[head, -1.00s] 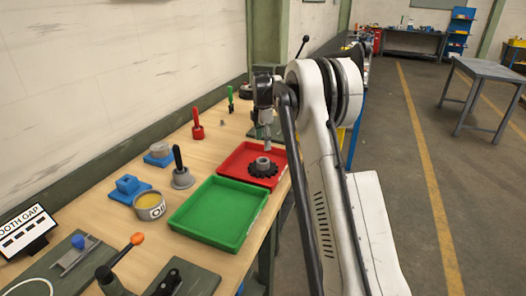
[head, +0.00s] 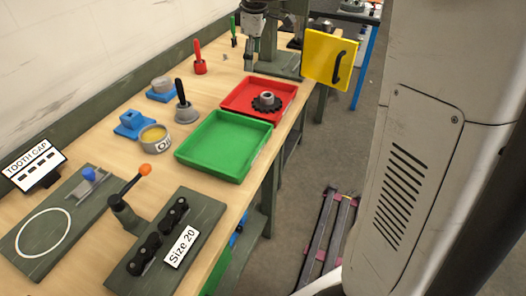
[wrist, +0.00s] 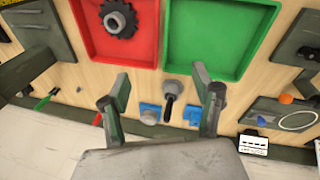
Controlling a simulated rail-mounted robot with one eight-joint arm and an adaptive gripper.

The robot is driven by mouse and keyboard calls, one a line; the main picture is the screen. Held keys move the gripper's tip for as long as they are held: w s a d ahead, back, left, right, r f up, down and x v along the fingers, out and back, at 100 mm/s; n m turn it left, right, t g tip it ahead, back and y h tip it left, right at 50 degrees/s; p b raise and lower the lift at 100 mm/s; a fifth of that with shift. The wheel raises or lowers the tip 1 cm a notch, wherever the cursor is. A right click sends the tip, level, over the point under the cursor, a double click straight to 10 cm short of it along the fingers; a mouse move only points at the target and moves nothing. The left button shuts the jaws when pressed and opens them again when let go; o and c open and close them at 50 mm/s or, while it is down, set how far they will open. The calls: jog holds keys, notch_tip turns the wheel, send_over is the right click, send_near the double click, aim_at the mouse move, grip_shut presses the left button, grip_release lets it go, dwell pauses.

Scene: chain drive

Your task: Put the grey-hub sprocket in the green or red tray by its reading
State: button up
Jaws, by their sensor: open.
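The grey-hub sprocket (head: 267,101), with a black toothed rim, lies in the red tray (head: 238,98), hub up. It also shows in the wrist view (wrist: 117,21). The green tray (head: 205,168) stands beside the red tray and is empty. My gripper (wrist: 162,90) is open, with nothing between its fingers in the wrist view. It is apart from the sprocket, with both trays towards the top of that view. The tooth-gap display (head: 34,165) stands at the left of the head view; its reading is too small to make out.
A grey bell-shaped tool with a black handle (head: 185,110), a yellow-filled tin (head: 155,139) and blue blocks (head: 131,123) stand left of the trays. A Size 20 plate (head: 160,240) is in front. A yellow panel (head: 325,57) stands behind the red tray.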

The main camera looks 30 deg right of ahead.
jog(key=s+a+r+m+t, duration=0.1)
jog(key=s+a+m, duration=0.25)
jog(key=s, duration=0.55)
jog(key=s+a+m+t, duration=0.1)
jog(key=s+a+m, duration=0.1)
jog(key=s+a, duration=0.5)
jog(key=s+a+f+m+t, duration=0.1)
jog(key=s+f+m, duration=0.1)
jog(key=s, duration=0.5)
jog(key=s+a+f+m+t, duration=0.1)
jog(key=s+f+m, duration=0.2)
jog(key=s+f, duration=0.2)
jog(key=s, duration=0.3)
jog(key=shift+y, duration=0.3)
jog(key=shift+f, duration=0.1)
